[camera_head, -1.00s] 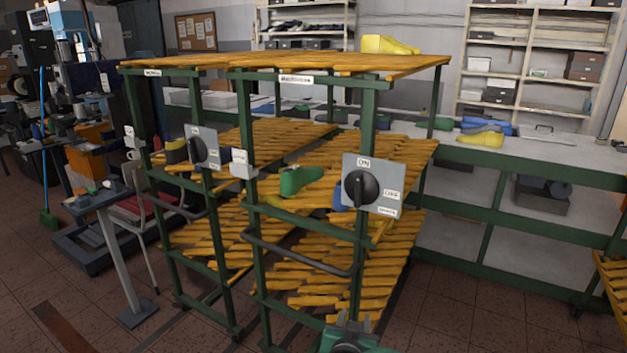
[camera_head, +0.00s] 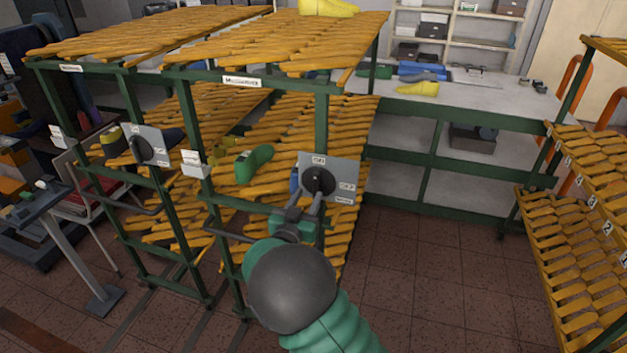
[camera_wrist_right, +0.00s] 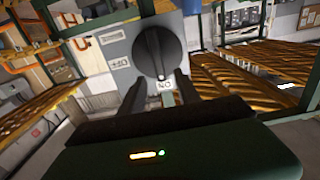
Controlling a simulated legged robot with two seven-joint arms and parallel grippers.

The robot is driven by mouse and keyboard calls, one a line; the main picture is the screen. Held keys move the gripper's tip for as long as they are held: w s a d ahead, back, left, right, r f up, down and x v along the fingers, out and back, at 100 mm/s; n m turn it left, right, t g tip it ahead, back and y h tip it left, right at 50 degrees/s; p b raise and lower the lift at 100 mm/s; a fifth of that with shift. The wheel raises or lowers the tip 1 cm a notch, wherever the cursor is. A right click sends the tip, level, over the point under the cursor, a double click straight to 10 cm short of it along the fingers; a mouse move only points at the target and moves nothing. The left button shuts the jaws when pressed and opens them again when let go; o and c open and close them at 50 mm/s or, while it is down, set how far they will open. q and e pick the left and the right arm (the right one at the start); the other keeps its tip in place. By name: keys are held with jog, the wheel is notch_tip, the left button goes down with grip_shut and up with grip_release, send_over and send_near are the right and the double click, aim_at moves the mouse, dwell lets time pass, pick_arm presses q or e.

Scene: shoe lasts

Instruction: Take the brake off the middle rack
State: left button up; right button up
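The middle rack (camera_head: 322,128) has green posts and yellow-orange slatted shelves. A grey plate (camera_head: 344,168) with a round black knob (camera_head: 318,180) is fixed to its front right post. Small white labels sit around the knob. My right gripper (camera_head: 308,196) is at the knob, fingers apart and pointing at it. In the right wrist view the knob (camera_wrist_right: 158,52) lies ahead, beyond and between the open fingers (camera_wrist_right: 140,92). An upside-down "ON" label (camera_wrist_right: 165,86) is under the knob there. I cannot tell whether the fingers touch the knob. My left gripper is not in view.
A similar rack with a plate and knob (camera_head: 150,145) stands to the left. A numbered slatted rack (camera_head: 570,240) stands at right. A green last (camera_head: 253,163) lies on the middle rack's shelf. A workbench (camera_head: 455,115) is behind. The floor (camera_head: 430,270) at right is clear.

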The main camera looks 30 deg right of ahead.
aim_at(315, 182)
jog(key=x, duration=0.5)
jog(key=shift+w+r+p, duration=0.15)
jog(key=shift+r+p, duration=0.05)
jog(key=shift+p, duration=0.15)
jog(key=shift+w+d+f, duration=0.1)
jog(key=shift+w+d, duration=0.25)
jog(key=shift+d, duration=0.25)
jog(key=shift+c, duration=0.5)
grip_shut()
